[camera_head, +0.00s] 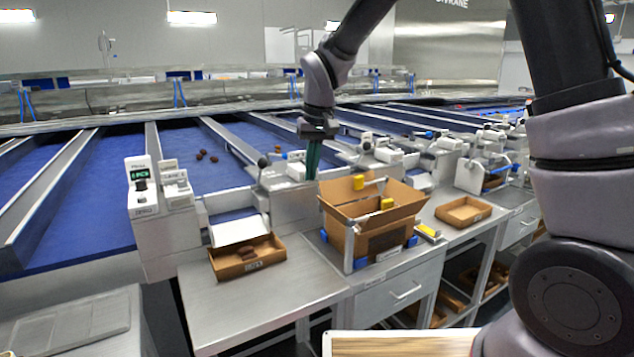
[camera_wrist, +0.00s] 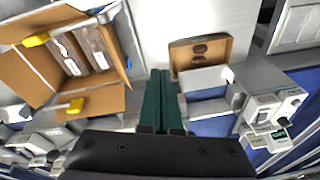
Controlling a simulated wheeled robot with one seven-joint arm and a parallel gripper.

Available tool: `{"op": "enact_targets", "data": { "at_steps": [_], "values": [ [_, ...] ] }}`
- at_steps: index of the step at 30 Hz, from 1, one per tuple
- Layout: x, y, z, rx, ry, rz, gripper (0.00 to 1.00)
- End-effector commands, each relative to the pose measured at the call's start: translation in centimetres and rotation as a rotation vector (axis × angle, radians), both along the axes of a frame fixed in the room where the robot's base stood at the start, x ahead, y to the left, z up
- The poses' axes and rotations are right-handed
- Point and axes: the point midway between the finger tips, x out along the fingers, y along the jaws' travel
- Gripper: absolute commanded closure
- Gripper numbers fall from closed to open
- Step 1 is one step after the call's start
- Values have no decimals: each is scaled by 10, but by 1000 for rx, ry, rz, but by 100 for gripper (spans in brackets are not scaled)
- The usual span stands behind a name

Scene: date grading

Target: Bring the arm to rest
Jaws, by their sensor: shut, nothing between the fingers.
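My gripper (camera_head: 313,160) hangs from my arm above the grading bench, pointing down. In the head view it is in front of the belt machines, just left of the open carton. In the wrist view its two green fingers (camera_wrist: 162,100) lie side by side, shut, with nothing between them. The open cardboard carton (camera_head: 362,240) stands on the bench with its flaps out; in the wrist view it shows at the upper left. A shallow cardboard tray (camera_head: 250,270) with a few brown dates lies on the bench to the lower left of the gripper.
A white grading unit (camera_head: 150,205) stands at the left of the bench. Blue belts (camera_head: 100,190) with metal dividers run behind. The bench top (camera_head: 300,288) is bare in front of the trays.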

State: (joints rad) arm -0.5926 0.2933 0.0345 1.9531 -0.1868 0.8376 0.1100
Motion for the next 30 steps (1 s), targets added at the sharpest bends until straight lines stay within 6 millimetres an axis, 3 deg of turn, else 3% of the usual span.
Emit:
{"op": "enact_targets", "data": {
  "at_steps": [1, 6, 11, 15, 18, 24, 30],
  "values": [
    [-1, -26, 25, 25, -24, -47, 100],
    [-19, -102, 85, 91, -90, -184, 100],
    [-53, -167, 127, 149, -161, -310, 100],
    [-91, -215, 151, 197, -227, -418, 100],
    [-120, -241, 160, 228, -276, -488, 100],
    [-164, -270, 165, 269, -350, -585, 100],
    [-178, -277, 164, 282, -375, -616, 100]
  ]
}}
